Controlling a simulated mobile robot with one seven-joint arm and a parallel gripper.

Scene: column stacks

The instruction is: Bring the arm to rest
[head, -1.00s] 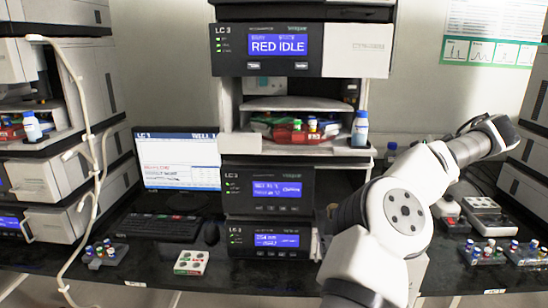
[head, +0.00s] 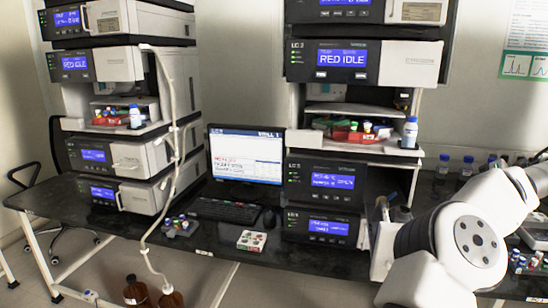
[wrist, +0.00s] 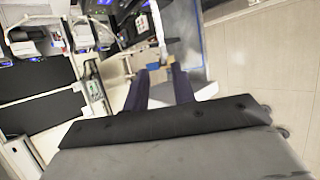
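The wrist view is tilted, with pale floor beyond the fingers.
Two instrument stacks stand on the dark bench (head: 330,262), with a monitor (head: 246,154) and keyboard (head: 225,211) between them. A white hose (head: 178,110) hangs down the left stack. Brown bottles (head: 136,291) stand below the bench.

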